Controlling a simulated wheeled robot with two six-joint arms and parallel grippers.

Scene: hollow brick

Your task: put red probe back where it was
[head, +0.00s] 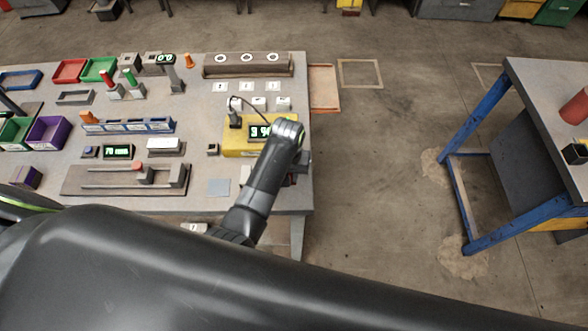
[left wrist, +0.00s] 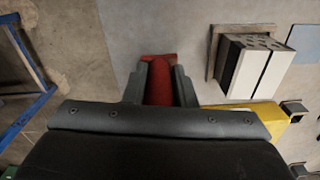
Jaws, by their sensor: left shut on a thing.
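The red probe (left wrist: 158,85) is between the two fingers of my left gripper (left wrist: 159,75) in the left wrist view. Its wider red end shows at the fingertips, and its other end is hidden by my wrist. In the head view, my left gripper (head: 302,162) is at the right edge of the workbench, beside the yellow meter (head: 236,149) with a lit display. My wrist covers part of the meter and most of the probe. A black post with a dark cable (head: 235,118) stands at the meter's back left. My right gripper is not in view.
The workbench (head: 205,120) holds trays, displays and a slide rig (head: 125,180). Bare floor lies right of it, before a blue-legged table (head: 487,115).

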